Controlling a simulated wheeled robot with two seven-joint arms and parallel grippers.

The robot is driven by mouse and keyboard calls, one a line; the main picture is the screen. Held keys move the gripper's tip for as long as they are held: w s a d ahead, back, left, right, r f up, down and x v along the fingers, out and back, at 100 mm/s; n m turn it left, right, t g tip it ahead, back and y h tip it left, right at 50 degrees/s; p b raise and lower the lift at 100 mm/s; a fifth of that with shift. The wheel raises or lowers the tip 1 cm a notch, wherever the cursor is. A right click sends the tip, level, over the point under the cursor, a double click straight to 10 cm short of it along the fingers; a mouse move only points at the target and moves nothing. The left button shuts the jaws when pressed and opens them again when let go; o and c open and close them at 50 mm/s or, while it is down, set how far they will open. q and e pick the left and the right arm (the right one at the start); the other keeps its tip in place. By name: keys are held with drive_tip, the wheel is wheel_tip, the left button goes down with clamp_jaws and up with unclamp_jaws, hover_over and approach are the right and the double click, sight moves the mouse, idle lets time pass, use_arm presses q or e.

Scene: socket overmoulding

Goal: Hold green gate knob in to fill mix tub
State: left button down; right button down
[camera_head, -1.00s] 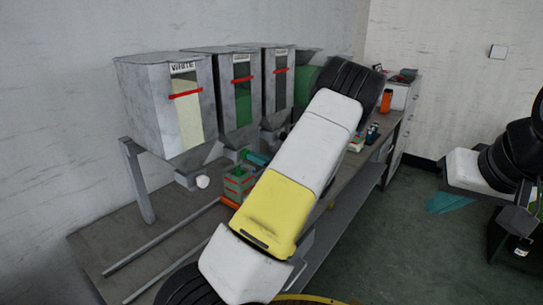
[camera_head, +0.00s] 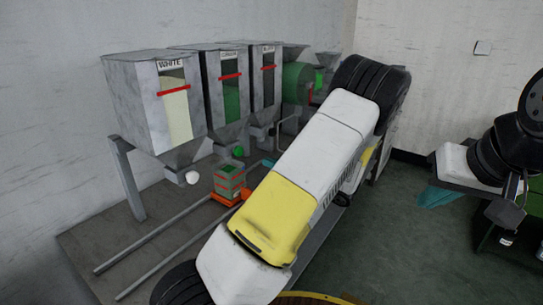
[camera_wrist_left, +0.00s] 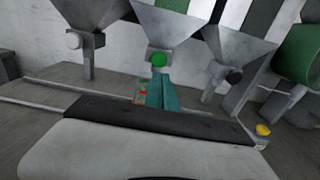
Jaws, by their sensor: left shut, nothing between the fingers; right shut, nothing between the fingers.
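The green gate knob (camera_head: 238,151) sticks out below the hopper labelled green (camera_head: 225,85). It also shows in the left wrist view (camera_wrist_left: 158,60), just beyond my fingertips. The mix tub (camera_head: 229,181), a small green box with red marks, sits on an orange base below the knob. In the left wrist view my fingers partly hide the tub (camera_wrist_left: 139,88). My left gripper (camera_head: 267,162) has its teal fingers shut and empty, apart from the knob and to its right in the head view. My right gripper (camera_head: 437,195) is shut and empty at the far right, away from the bench.
The white hopper (camera_head: 145,95) with its white knob (camera_head: 192,177) stands to the left, a third hopper (camera_head: 262,75) to the right. Two rails (camera_head: 155,247) run along the bench. A yellow knob (camera_wrist_left: 263,130) is right in the wrist view. My left arm covers much of the bench.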

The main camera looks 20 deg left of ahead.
sight(240, 153)
use_arm(q)
drive_tip(key=shift+v, duration=1.3)
drive_tip(key=shift+s+d, duration=0.5)
drive_tip(key=shift+d, duration=0.2)
drive_tip(key=x, duration=1.4)
